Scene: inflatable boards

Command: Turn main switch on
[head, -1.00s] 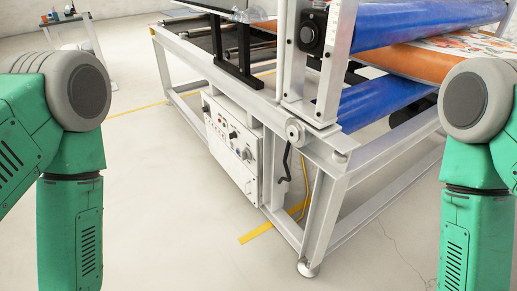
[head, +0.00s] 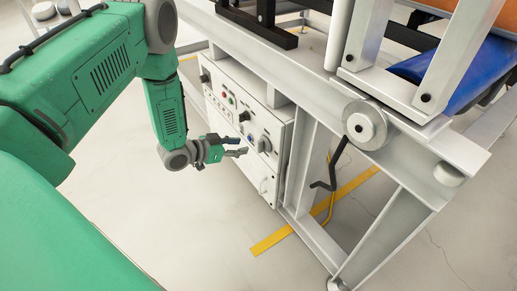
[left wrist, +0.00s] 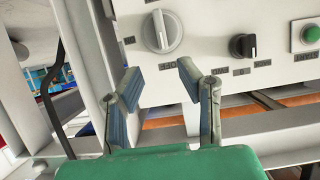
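A white control panel (head: 240,125) on the machine's frame carries several knobs and buttons. A large grey rotary knob (head: 264,145), likely the main switch, is near its right end. In the left wrist view the grey knob (left wrist: 162,31) stands just beyond my fingertips, its grip bar close to upright in the picture. My left gripper (head: 241,145) is open and empty in front of the panel, left of the knob and apart from it. Both fingers of the left gripper (left wrist: 158,80) show, spread with a gap between them. My right gripper is not in view.
A smaller black knob (left wrist: 243,46) and a green button (left wrist: 310,34) are beside the grey knob. A round grey wheel (head: 364,125) with a black crank is right of the panel. Machine legs and beams surround it; floor at left is clear.

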